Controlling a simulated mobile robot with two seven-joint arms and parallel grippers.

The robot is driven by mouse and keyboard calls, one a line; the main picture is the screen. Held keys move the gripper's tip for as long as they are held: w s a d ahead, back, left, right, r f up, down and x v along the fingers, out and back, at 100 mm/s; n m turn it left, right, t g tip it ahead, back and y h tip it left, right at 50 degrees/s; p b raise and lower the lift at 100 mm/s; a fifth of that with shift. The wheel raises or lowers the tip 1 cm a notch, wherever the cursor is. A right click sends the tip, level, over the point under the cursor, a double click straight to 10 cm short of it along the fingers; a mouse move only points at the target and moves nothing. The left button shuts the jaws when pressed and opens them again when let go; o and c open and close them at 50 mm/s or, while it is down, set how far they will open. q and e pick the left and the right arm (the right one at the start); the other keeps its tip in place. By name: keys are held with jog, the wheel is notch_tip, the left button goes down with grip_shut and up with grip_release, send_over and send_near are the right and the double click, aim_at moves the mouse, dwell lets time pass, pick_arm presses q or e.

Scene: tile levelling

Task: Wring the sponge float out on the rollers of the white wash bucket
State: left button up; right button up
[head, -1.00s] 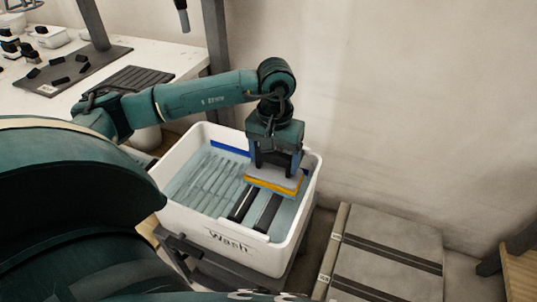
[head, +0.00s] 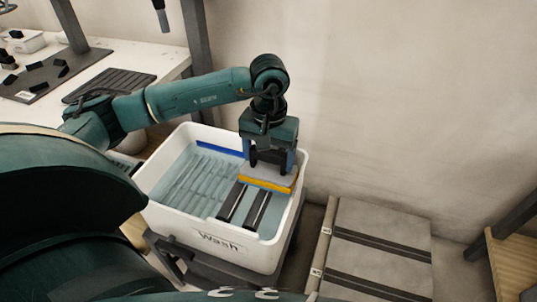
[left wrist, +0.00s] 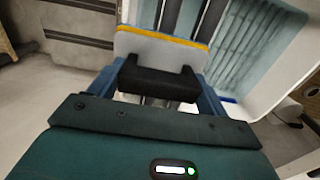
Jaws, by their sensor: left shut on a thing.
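The white wash bucket (head: 215,247), lettered "Wash", stands below my left arm with pale blue water and a ribbed slope inside. Two dark rollers (head: 243,206) lie side by side in its right half. The sponge float (head: 267,182) has a grey plate and a yellow-orange sponge edge. My left gripper (head: 270,160) is shut on the float's black handle (left wrist: 158,78), which shows in the left wrist view. The float is at the far end of the rollers; I cannot tell whether its sponge touches them. My right gripper is not in view.
Grey tiles (head: 375,245) with dark strips lie on the floor right of the bucket. A white workbench (head: 120,55) with a dark ribbed mat (head: 110,85) is at the back left. A plain wall stands behind.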

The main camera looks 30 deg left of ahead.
pick_arm(q)
notch_tip(320, 180, up, 6)
jog(key=p, duration=0.3)
jog(key=shift+r, duration=0.2)
jog(key=shift+s+d, duration=0.1)
jog(key=shift+s, duration=0.05)
dwell(0.3)
